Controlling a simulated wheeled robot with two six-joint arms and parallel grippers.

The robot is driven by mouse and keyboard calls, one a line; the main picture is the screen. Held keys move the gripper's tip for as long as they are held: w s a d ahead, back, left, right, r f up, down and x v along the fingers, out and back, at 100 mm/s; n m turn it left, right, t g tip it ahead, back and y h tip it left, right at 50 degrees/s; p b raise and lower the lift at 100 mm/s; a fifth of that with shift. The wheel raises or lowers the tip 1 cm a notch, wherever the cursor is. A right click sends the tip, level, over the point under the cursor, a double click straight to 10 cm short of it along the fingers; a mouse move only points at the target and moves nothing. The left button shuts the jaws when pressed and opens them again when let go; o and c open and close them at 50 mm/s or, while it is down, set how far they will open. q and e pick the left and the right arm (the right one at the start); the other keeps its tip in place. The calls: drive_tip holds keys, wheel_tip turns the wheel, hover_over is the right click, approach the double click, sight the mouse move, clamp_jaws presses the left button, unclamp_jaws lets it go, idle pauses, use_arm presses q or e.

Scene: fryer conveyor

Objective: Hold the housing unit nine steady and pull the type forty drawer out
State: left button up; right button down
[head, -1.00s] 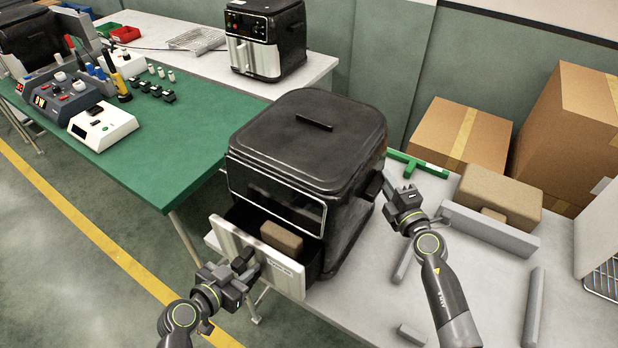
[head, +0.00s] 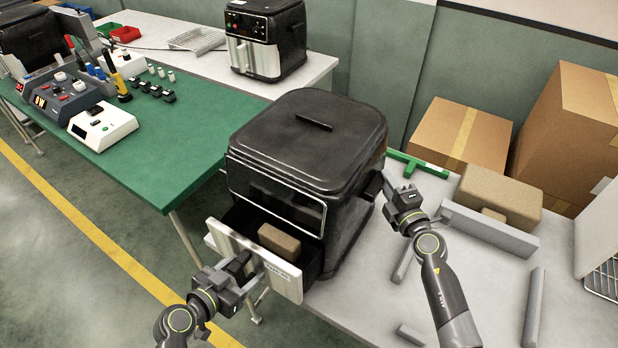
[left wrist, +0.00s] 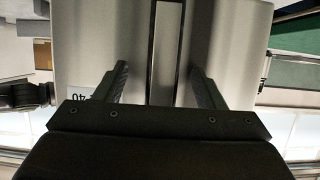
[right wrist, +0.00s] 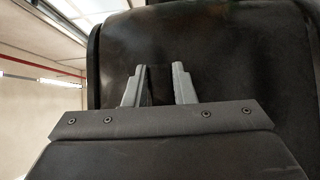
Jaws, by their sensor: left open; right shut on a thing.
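The black housing (head: 305,150) stands upright on the white table. Its drawer (head: 278,278) is pulled partly out at the front, with a pale front panel. A brown block (head: 279,240) lies inside the drawer. My left gripper (head: 241,263) is open at the panel. In the left wrist view its fingers (left wrist: 162,75) stand on either side of the panel's upright handle (left wrist: 165,40), with gaps. A partly covered "40" label (left wrist: 78,95) shows there. My right gripper (head: 381,187) is shut on a dark handle (right wrist: 158,82) on the housing's right side.
Grey bars (head: 490,228) and a brown block (head: 499,195) lie on the table to the right. A green piece (head: 418,164) lies behind my right gripper. Cardboard boxes (head: 462,136) stand at the back. A green-topped table (head: 180,130) stands left; open floor lies before the drawer.

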use_arm(q)
drive_tip(key=shift+v, duration=3.45)
drive_tip(key=v, duration=1.2)
drive_tip(key=shift+a, duration=0.1)
use_arm(e)
drive_tip(key=c, duration=1.1)
unclamp_jaws()
drive_tip(key=shift+a, duration=0.1)
